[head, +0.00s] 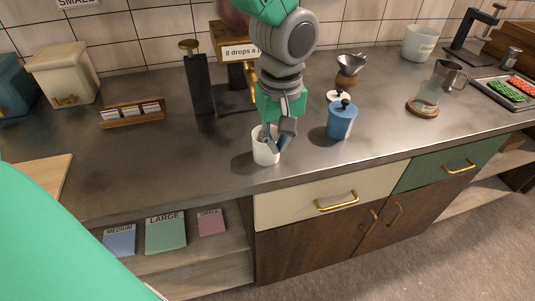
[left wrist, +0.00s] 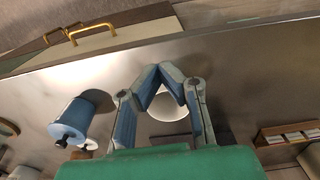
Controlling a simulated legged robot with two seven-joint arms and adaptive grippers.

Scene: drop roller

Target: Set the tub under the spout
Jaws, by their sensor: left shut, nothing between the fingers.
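A small white tub (head: 263,153) stands upright on the dark counter near its front edge. My left gripper (head: 273,147) is directly over and in front of it, partly hiding its rim. The gripper is shut with nothing between its fingers. In the left wrist view the fingertips (left wrist: 160,72) meet, and the white tub (left wrist: 168,108) shows behind them. Whether they touch it I cannot tell. Behind my arm stands the dispenser with a sign reading "8 drops a" (head: 238,51); its brass spout is mostly hidden by my arm. My right gripper is not in view.
A blue lidded jar (head: 342,122) stands close to the right of the tub. Counter left of the tub is clear.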

